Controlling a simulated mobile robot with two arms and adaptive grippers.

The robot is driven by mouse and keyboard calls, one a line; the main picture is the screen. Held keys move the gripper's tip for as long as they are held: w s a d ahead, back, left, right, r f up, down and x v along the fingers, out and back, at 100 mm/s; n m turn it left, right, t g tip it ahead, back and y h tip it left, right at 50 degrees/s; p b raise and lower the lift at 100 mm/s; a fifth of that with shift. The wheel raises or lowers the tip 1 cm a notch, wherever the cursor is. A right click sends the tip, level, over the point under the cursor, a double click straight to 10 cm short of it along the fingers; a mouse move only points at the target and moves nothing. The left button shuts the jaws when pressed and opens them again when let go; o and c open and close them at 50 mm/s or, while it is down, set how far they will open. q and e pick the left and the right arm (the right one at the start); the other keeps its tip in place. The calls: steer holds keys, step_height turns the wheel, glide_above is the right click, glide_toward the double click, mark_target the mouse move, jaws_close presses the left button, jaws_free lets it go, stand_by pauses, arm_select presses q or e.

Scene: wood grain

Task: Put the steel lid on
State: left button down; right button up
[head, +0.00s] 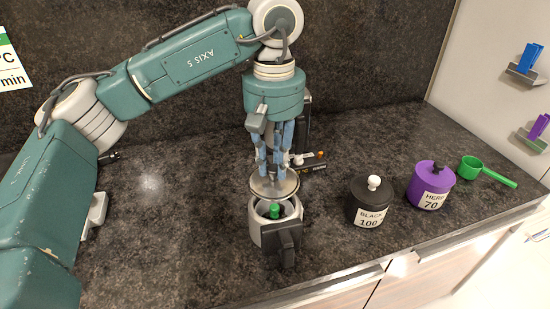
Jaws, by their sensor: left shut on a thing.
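My left gripper (272,160) points straight down with its blue fingers shut on the steel lid (287,187), a round shiny disc. The lid is above the back part of the opening of a grey pot (256,228) with a black handle (288,245) facing the front. The front of the opening shows uncovered, with a green object (274,211) inside. The lid looks roughly level; I cannot tell whether it touches the back rim. My right gripper is not in view.
Right of the pot stand a black jar (358,207) labelled BLACK 100, a purple jar (420,190) labelled HERB 70 and a green scoop (485,172). A dark item with an orange tip (320,154) is behind the gripper.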

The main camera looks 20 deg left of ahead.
mark_target(274, 179)
arm_select(q)
steer(key=shift+w+f, duration=0.15)
steer(key=shift+f, duration=0.1)
step_height(274, 179, down, 3)
steer(key=shift+w+r+b, duration=0.1)
steer(key=shift+r+b, duration=0.05)
steer(key=shift+b, duration=0.95)
steer(key=shift+f+b, duration=0.3)
steer(key=shift+f, duration=0.4)
steer(key=shift+f+b, duration=0.25)
steer(key=shift+b, duration=0.15)
steer(key=shift+f, duration=0.1)
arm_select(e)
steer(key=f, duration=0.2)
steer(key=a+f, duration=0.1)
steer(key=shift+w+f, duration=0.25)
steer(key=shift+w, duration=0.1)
